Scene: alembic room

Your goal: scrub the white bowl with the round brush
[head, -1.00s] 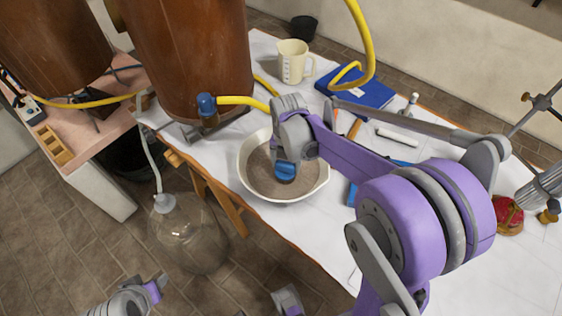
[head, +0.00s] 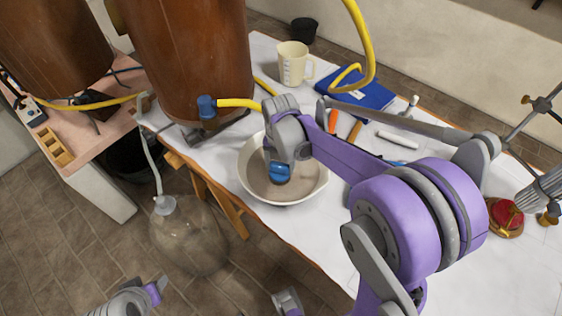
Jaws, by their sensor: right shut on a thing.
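The white bowl (head: 254,184) stands on the white-covered table, near its front edge, with a greyish-beige film inside. The round brush (head: 279,173) shows as a blue piece inside the bowl. My right gripper (head: 280,158) points down over the bowl and is shut on the brush. The gripper hides most of the brush and the back right of the bowl. The brush looks low in the bowl, but its contact with the bottom is hidden.
A brown vessel (head: 190,60) with yellow hoses stands behind left of the bowl. A cream measuring jug (head: 292,64) and a blue book (head: 366,92) lie farther back. A glass carboy (head: 188,240) stands on the floor at left. A red-topped object (head: 505,216) sits at right.

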